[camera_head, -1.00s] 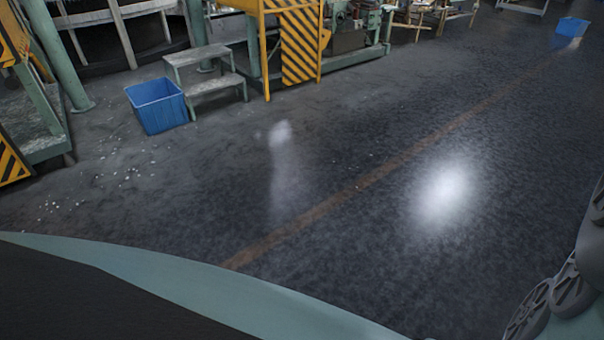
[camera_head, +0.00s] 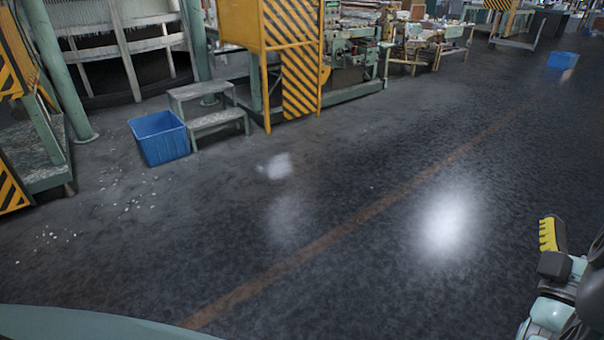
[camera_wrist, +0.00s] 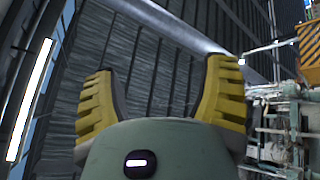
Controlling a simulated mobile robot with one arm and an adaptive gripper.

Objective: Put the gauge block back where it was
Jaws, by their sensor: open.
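No gauge block shows in either view. My gripper (camera_wrist: 160,98) is open and empty in the wrist view, its two yellow ribbed fingers apart, with the ceiling and a bright strip light behind them. In the head view, part of my gripper (camera_head: 549,236) shows at the lower right edge as a yellow ribbed finger on a dark mount, held over the floor.
The dark floor (camera_head: 330,205) is wide and clear, with a faded orange line (camera_head: 365,215) across it. A blue bin (camera_head: 160,138) stands by grey steps (camera_head: 208,110) and a yellow-black striped machine (camera_head: 292,55). Another blue bin (camera_head: 562,60) stands far off at upper right.

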